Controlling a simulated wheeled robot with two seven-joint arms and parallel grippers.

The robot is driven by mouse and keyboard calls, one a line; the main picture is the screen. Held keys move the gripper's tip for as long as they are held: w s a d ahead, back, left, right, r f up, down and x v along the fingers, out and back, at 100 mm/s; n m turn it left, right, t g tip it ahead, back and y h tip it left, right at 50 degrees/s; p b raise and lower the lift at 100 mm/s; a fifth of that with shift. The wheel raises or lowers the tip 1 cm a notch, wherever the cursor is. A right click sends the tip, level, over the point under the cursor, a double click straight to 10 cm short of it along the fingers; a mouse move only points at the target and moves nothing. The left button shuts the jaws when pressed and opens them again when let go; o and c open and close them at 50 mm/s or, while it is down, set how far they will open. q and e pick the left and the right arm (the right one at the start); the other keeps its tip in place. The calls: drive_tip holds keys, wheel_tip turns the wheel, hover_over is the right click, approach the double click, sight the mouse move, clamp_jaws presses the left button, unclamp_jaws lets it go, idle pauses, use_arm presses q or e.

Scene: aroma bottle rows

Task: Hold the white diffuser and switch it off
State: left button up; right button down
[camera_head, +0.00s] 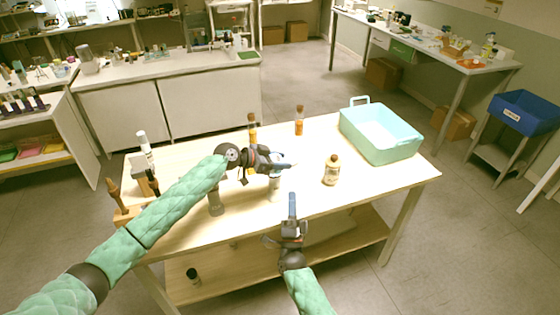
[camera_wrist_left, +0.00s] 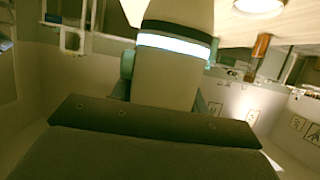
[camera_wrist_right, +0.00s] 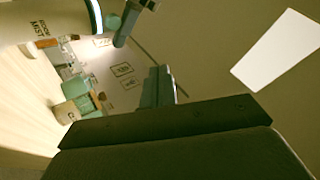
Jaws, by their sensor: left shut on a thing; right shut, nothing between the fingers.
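The white diffuser (camera_head: 275,184) is on or just above the wooden table near its front edge, partly hidden by my left gripper (camera_head: 284,163), which is shut on it. In the left wrist view the diffuser (camera_wrist_left: 168,78) fills the upper middle, with a bright bluish-white ring glowing around it. In the right wrist view the diffuser (camera_wrist_right: 45,22) is at the upper left, with dark lettering and part of the lit ring. My right gripper (camera_head: 292,200) is shut and empty, in front of the diffuser and slightly right of it. I cannot make out a switch.
A cream bottle (camera_head: 332,172) stands right of the diffuser. Two amber bottles (camera_head: 299,124) (camera_head: 252,132) stand behind. A teal bin (camera_head: 392,154) occupies the table's back right. A grey item (camera_head: 215,202) and a wooden stand (camera_head: 126,214) are left. The table's front right is clear.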

drive_tip(key=w+a, duration=0.3)
drive_tip(key=w, duration=0.5)
drive_tip(key=shift+w, duration=0.15)
drive_tip(key=shift+a, duration=0.15)
idle(2.1)
drive_tip(key=shift+w+a, duration=0.1)
drive_tip(key=shift+w, duration=0.25)
drive_tip(key=shift+s, duration=0.4)
idle(0.4)
drive_tip(key=s+d, duration=0.2)
drive_tip(key=s, duration=0.3)
drive_tip(key=shift+s+d, duration=0.25)
drive_tip(key=shift+s, duration=0.05)
